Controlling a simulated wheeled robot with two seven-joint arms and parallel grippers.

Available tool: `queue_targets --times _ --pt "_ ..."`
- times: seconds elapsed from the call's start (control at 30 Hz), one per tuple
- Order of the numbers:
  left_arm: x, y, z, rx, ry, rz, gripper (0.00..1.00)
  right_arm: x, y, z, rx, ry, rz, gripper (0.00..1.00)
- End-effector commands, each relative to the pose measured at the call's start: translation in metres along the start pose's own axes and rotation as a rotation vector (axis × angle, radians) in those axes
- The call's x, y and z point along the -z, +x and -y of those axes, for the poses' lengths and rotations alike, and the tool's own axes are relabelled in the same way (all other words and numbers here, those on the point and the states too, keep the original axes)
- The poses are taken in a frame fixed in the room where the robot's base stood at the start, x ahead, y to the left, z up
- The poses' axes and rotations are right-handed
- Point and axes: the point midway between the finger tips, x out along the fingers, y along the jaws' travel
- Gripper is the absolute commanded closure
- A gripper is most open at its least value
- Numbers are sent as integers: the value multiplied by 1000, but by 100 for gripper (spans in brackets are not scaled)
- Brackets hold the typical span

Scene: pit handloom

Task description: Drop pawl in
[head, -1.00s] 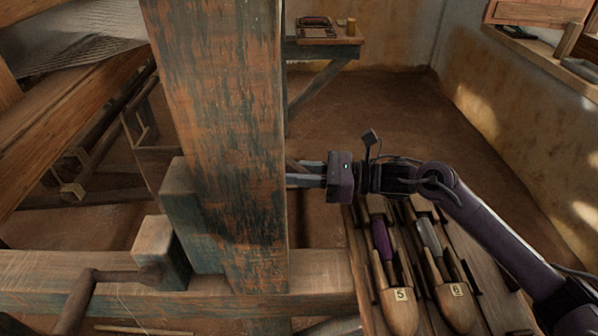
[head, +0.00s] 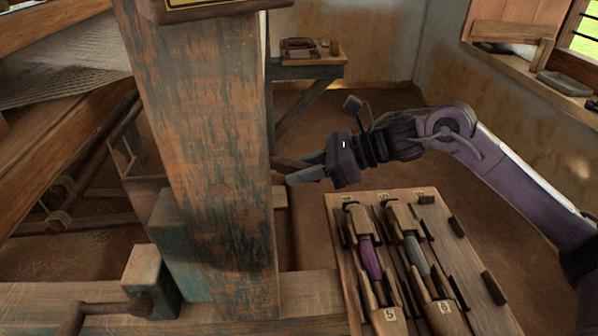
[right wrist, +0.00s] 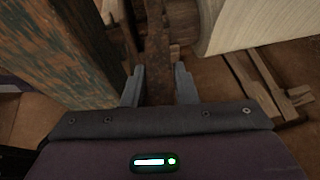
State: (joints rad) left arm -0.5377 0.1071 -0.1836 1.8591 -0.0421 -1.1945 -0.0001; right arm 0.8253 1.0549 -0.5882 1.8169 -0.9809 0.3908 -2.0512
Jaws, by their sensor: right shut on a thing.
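My right gripper (head: 300,172) is just right of the big weathered wooden post (head: 200,150) in the head view. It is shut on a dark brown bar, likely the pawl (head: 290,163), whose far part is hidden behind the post. In the right wrist view the bar (right wrist: 157,60) runs forward from between the two grey fingers (right wrist: 159,88), with the post on its left. I cannot tell whether the bar touches anything ahead. My left gripper is not in view.
A wooden tray (head: 338,250) with shuttles marked 5 and 6 lies below my right arm. In the wrist view a pale roll (right wrist: 255,25) stands close right of the bar. A small bench (head: 310,72) is at the back. Open floor lies between.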

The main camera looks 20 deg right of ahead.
Motion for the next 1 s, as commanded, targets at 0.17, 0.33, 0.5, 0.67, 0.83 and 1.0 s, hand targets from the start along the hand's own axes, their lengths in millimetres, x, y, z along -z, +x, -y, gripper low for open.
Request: queue_targets --times 0.17,0.33,0.5,0.67,0.83,1.0 --pt "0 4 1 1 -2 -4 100 -3 -2 1 3 -4 -5 100" --pt "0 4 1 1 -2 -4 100 -4 -2 1 5 -6 -4 100" --pt "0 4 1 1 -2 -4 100 -3 -2 1 4 -5 -4 55" --pt "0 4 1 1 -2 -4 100 -2 -2 1 3 -4 -5 53" --pt "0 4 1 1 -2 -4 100 -2 -4 1 4 -3 -6 53" --pt "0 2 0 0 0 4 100 -1 -27 2 8 -3 -8 53"
